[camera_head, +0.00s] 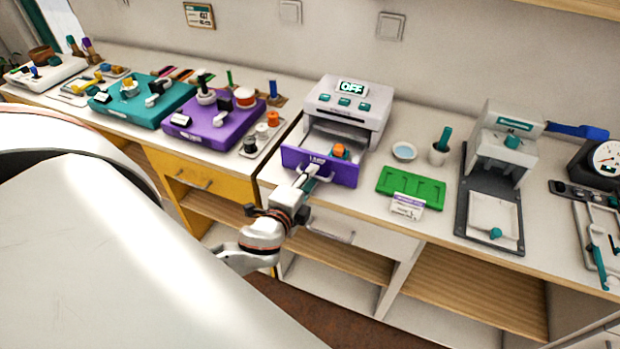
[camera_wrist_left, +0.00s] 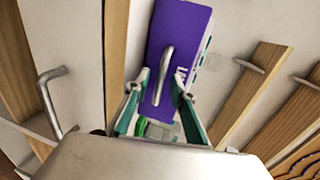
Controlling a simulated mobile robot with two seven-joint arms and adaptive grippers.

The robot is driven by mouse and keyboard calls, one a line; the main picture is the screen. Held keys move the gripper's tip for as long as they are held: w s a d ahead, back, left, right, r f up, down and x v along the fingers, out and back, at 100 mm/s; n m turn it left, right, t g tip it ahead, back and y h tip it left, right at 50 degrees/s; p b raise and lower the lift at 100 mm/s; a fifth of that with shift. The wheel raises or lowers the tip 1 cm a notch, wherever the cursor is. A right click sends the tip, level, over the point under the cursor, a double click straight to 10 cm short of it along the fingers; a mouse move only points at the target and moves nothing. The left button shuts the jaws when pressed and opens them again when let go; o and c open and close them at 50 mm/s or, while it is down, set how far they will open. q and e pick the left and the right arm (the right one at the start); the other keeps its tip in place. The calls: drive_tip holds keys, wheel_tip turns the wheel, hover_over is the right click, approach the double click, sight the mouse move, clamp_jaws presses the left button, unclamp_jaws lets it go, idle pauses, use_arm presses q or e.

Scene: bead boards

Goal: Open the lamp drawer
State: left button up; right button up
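The lamp drawer (camera_head: 338,176) has a purple front with a label and a pale bar handle. It stands pulled out from the white lamp unit (camera_head: 368,104), whose display reads OFF. An orange and teal piece (camera_head: 340,150) shows inside the drawer. My left gripper (camera_head: 308,180) is at the drawer's handle. In the left wrist view the handle (camera_wrist_left: 163,75) lies between the two fingertips of my left gripper (camera_wrist_left: 161,78), with gaps visible on both sides; the fingers look open. The purple front (camera_wrist_left: 185,28) is straight ahead. My right gripper is in no view.
A green bead board (camera_head: 411,187) and small bowl (camera_head: 404,151) lie right of the drawer. A grey press (camera_head: 465,210) stands farther right. Purple (camera_head: 215,128) and teal (camera_head: 128,105) boxes stand left. A lower drawer handle (camera_head: 331,235) sticks out beneath the counter.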

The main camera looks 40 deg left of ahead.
use_arm(q)
drive_tip(key=v, duration=1.2)
idle(0.5)
drive_tip(key=s+d+f+n+g+h, duration=0.2)
drive_tip(key=d+f+n, duration=0.3)
drive_tip(key=f, duration=0.5)
drive_tip(key=s+d+f+n+g+h, duration=0.2)
drive_tip(key=d+f+n+h, duration=0.2)
drive_tip(key=f, duration=0.7)
drive_tip(key=d+n, duration=0.2)
drive_tip(key=d, duration=0.2)
drive_tip(key=shift+s, duration=0.3)
